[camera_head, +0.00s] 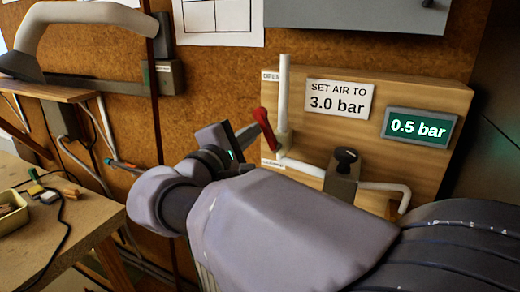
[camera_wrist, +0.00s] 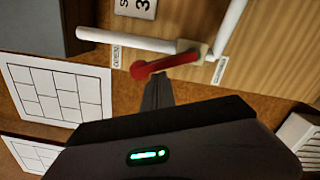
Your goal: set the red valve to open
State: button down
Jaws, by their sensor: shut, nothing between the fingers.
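The red valve lever (camera_head: 266,128) is on the wooden panel (camera_head: 440,95). In the head view it slants up and left from its pivot, leaning away from the white upright pipe (camera_head: 284,90). The lever also shows in the wrist view (camera_wrist: 152,66), at an angle to the pipe. My gripper (camera_head: 250,134) is shut and empty, just left of the lever. In the wrist view its fingertips (camera_wrist: 158,80) meet the lever's near edge; I cannot tell whether they touch. Small labels (camera_head: 270,76) (camera_head: 272,164) sit above and below the lever, their text unclear.
A display (camera_head: 420,127) reads 0.5 bar beside a sign (camera_head: 339,100) reading SET AIR TO 3.0 bar. A black knob (camera_head: 346,156) sits on a grey block right of the lever. White pipe runs right. A workbench (camera_head: 80,225) stands at left.

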jog(key=shift+s+d+r+m+b, duration=0.15)
jog(key=shift+d+r+m+b, duration=0.2)
jog(key=shift+m+b, duration=0.5)
jog(key=shift+s+d+r+m+b, duration=0.1)
jog(key=shift+d+r+m+b, duration=0.2)
jog(key=shift+m+b, duration=0.55)
jog(key=shift+d, duration=0.1)
jog(key=shift+f, duration=0.1)
